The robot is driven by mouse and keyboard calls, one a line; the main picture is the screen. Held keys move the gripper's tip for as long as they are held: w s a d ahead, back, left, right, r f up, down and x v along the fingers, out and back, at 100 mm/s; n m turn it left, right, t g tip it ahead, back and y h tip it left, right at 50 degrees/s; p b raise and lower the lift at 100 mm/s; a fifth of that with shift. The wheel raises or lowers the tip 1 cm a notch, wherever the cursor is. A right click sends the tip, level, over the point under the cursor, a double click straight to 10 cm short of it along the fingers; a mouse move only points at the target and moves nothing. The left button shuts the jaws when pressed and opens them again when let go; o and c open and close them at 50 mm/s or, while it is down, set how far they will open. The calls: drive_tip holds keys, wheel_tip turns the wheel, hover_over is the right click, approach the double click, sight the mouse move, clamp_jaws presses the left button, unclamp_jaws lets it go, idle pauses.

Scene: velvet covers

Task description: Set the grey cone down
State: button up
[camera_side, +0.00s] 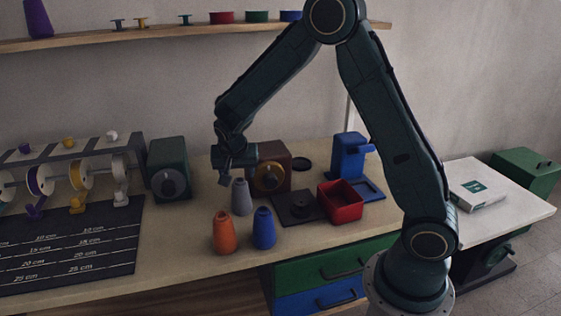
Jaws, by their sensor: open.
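The grey cone (241,197) stands upright on the wooden table, behind an orange cone (223,234) and a blue cone (264,229). My gripper (222,181) is above the table, just to the upper left of the grey cone's top in the picture. It is open and holds nothing that I can see. The fingers are small and dark here, and I cannot tell how far they are from the cone in depth.
A brown box with a yellow dial (270,178), a dark square plate (297,207) and a red open bin (341,203) stand to the right. A green dial box (169,170) and a black marked mat (70,240) lie left. Table front left of the orange cone is clear.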

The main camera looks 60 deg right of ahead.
idle(0.4)
drive_tip(key=s+a+r+n+t+y, duration=0.15)
drive_tip(key=s+a+r+n, duration=0.25)
drive_tip(key=s+r, duration=0.5)
drive_tip(key=s+a+r+n+y, duration=0.25)
drive_tip(key=s+r, duration=0.45)
drive_tip(key=s, duration=0.4)
drive_tip(key=s+a+n+y, duration=0.1)
drive_tip(key=s+a+n, duration=0.2)
drive_tip(key=s, duration=0.6)
drive_tip(key=shift+a+r+n+t, duration=0.2)
drive_tip(key=shift+r+n+t, duration=0.15)
drive_tip(key=shift+n, duration=0.5)
